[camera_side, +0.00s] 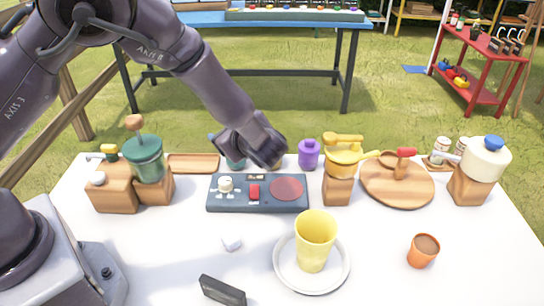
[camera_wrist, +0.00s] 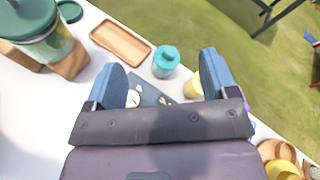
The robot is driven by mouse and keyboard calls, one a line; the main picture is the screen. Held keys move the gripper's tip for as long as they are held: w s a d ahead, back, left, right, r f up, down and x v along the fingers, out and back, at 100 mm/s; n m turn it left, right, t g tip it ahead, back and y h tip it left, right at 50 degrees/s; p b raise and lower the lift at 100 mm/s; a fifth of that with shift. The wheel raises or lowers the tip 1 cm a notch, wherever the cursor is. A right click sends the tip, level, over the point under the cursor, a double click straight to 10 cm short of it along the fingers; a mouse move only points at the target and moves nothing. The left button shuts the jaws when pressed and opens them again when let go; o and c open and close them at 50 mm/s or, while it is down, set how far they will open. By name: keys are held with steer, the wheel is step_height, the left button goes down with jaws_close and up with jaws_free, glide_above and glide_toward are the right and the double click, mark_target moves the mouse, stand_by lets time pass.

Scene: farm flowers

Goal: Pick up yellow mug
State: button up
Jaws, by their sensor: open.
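The yellow mug (camera_side: 315,236) stands upright on a white plate (camera_side: 283,278) at the front middle of the table in the side view. My gripper (camera_side: 262,152) is behind and left of it, beyond the control panel, well apart from the mug. In the wrist view my gripper's two blue fingers (camera_wrist: 161,63) are spread apart. A teal jar (camera_wrist: 165,56) shows between them in the picture. A yellow object (camera_wrist: 193,87) is partly hidden by the right finger, and I cannot tell what it is.
A dark control panel (camera_side: 258,204) lies behind the plate. A yellow pot (camera_side: 343,163) on a wooden block, a round board (camera_side: 397,195) and a purple jar (camera_side: 309,155) stand behind.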

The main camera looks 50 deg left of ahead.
steer(key=w+d+f+m+t, duration=0.1)
steer(key=d+f+m+t, duration=0.1)
steer(key=f+m+t, duration=0.1)
steer(key=w+d+f+m+t, duration=0.2)
steer(key=d+f+m, duration=0.1)
steer(key=f, duration=0.1)
steer(key=w+d+f+m+t, duration=0.1)
steer(key=d+f+m+t, duration=0.1)
steer(key=f+m+t, duration=0.1)
steer(key=shift+w+d+f+m+t, duration=0.15)
steer(key=shift+w+f+m+t, duration=0.15)
steer(key=shift+f+m, duration=0.2)
steer(key=shift+w+f, duration=0.1)
steer(key=shift+w, duration=0.05)
steer(key=x, duration=0.7)
steer(key=shift+f, duration=0.1)
steer(key=shift+s+x, duration=0.2)
steer(key=shift+x, duration=2.6)
steer(key=c, duration=1.1)
